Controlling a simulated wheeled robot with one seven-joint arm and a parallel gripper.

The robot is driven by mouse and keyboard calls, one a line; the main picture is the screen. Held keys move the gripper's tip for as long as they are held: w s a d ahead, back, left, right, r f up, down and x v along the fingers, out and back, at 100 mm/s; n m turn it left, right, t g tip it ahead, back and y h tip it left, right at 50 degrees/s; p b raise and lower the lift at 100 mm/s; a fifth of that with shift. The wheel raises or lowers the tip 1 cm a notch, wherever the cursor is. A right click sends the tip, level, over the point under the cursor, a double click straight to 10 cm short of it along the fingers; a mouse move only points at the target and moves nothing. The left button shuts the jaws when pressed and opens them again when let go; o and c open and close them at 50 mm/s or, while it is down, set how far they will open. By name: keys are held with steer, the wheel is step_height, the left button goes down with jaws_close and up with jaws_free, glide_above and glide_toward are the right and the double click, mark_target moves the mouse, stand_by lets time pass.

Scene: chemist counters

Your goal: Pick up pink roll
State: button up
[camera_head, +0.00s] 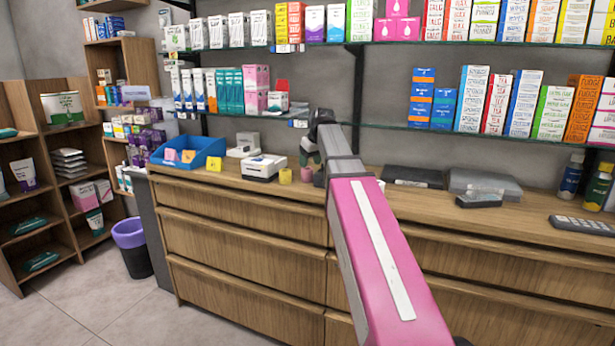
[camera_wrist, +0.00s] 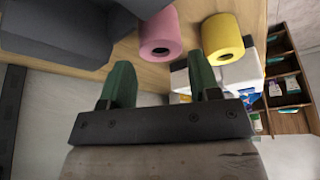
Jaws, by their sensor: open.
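The pink roll (camera_head: 306,175) stands on the wooden counter, just right of a yellow roll (camera_head: 285,176). In the wrist view the pink roll (camera_wrist: 160,34) is at upper middle with its round hole visible, and the yellow roll (camera_wrist: 222,38) is right of it. My gripper (camera_wrist: 160,78) has its two green fingers spread, with nothing between them. The pink roll lies beyond the fingertips, roughly in line with the gap, and apart from them. In the head view my gripper (camera_head: 310,155) is above the pink roll, and my pink arm hides part of the counter.
A white box (camera_head: 264,167) sits left of the yellow roll. A blue bin (camera_head: 188,150) with small packs is farther left. A dark flat device (camera_head: 413,177) and a grey one (camera_head: 484,184) lie to the right. Stocked shelves (camera_head: 400,128) overhang the counter's back.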

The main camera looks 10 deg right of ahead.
mark_target(308, 168)
steer(key=shift+x, duration=2.55)
steer(key=c, duration=0.6)
steer(key=shift+r, duration=0.1)
